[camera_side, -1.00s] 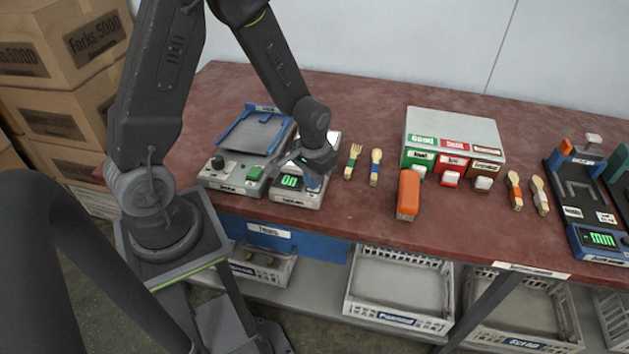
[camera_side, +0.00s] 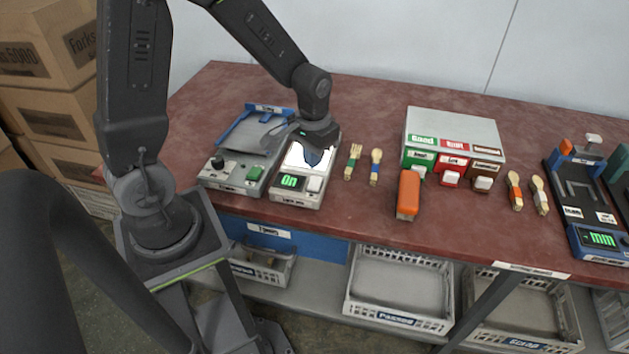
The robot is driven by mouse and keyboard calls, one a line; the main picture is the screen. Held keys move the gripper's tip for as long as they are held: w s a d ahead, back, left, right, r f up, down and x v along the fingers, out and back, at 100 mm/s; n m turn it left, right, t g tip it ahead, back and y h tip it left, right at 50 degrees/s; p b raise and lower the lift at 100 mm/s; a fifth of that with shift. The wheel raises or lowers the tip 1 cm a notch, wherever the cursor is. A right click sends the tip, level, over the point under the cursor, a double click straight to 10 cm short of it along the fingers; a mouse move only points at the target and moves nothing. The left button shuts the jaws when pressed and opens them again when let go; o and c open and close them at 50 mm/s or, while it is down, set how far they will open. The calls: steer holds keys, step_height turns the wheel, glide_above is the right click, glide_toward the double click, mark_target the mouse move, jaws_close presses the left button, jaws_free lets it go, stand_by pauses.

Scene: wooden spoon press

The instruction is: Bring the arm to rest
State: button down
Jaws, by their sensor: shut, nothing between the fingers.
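My gripper (camera_side: 316,157) hangs over the small device with the lit white panel (camera_side: 301,155) and the green display reading "On" (camera_side: 290,182). It is shut and empty, with its tip pointing down above the panel. Whether the tip touches the panel I cannot tell. The arm reaches in from the upper left, its elbow out of view at the top.
A blue and grey press (camera_side: 257,133) stands just left of the device. Forks and spoons (camera_side: 353,162) lie to its right, with an orange block (camera_side: 408,194). Bins (camera_side: 401,285) sit below the table.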

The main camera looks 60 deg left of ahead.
steer(key=shift+r, duration=0.15)
steer(key=s+d+r+m+t, duration=0.1)
steer(key=s+d+r+t, duration=0.1)
steer(key=s+r, duration=0.4)
steer(key=s+d+r+m+t, duration=0.2)
steer(key=s+r, duration=0.4)
steer(key=r, duration=0.6)
steer(key=d+t, duration=0.1)
steer(key=d, duration=0.1)
steer(key=shift+d+t, duration=0.3)
steer(key=shift+d, duration=0.1)
